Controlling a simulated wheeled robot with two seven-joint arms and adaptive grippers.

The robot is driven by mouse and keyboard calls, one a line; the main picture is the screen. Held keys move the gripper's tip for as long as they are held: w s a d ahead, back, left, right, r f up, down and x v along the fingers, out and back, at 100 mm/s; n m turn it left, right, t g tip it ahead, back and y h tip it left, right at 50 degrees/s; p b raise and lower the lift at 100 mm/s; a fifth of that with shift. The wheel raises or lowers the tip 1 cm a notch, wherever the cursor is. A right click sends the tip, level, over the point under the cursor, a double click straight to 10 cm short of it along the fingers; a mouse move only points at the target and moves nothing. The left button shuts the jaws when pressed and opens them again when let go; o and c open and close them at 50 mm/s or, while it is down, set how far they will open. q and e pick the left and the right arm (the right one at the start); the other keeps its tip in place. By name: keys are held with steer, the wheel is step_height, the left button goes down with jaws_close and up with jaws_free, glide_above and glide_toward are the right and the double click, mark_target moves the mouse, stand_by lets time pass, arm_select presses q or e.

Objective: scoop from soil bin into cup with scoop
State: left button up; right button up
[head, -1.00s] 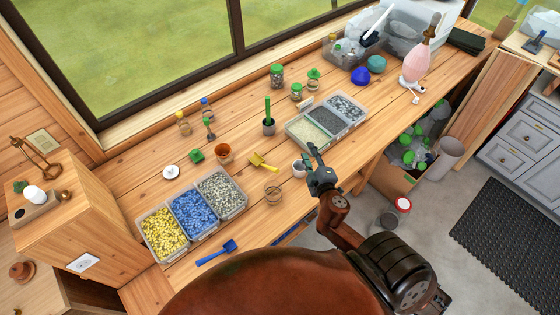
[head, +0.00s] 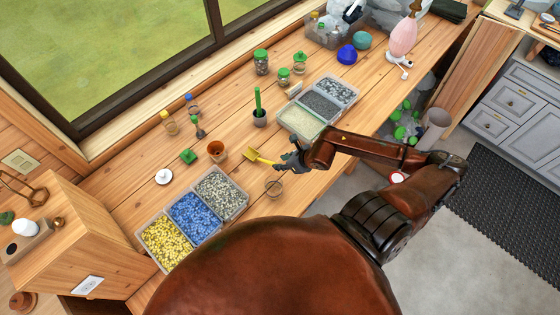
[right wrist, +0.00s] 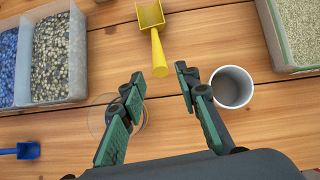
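The yellow scoop (head: 262,160) lies on the bench, and its handle points towards my right gripper (head: 284,160). In the right wrist view, my right gripper (right wrist: 160,73) is open, with the end of the yellow scoop's handle (right wrist: 158,52) just ahead, between the fingertip lines. Nothing is held. A pale round cup (right wrist: 232,87) stands upright just right of the right finger; my arm hides it in the head view. A bin of dark grey, soil-like material (head: 320,104) is the middle one of three at the back. My left gripper is not in view.
A clear glass (head: 273,187) stands near the bench's front edge, partly behind the left finger in the wrist view. A blue scoop (right wrist: 18,150) lies at left. Bins of yellow, blue and grey pebbles (head: 193,217) stand left, and a terracotta pot (head: 217,150) behind.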

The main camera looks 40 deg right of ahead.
mark_target(273, 163)
steer(key=b+x, duration=0.5)
steer(key=x, duration=0.2)
steer(key=shift+a+f, duration=0.1)
steer(key=shift+c, duration=0.2)
steer(key=c, duration=0.3)
jaws_close()
step_height(273, 163, up, 6)
steer(key=p, duration=0.4)
steer(key=shift+r, duration=0.2)
steer(key=shift+f, duration=0.1)
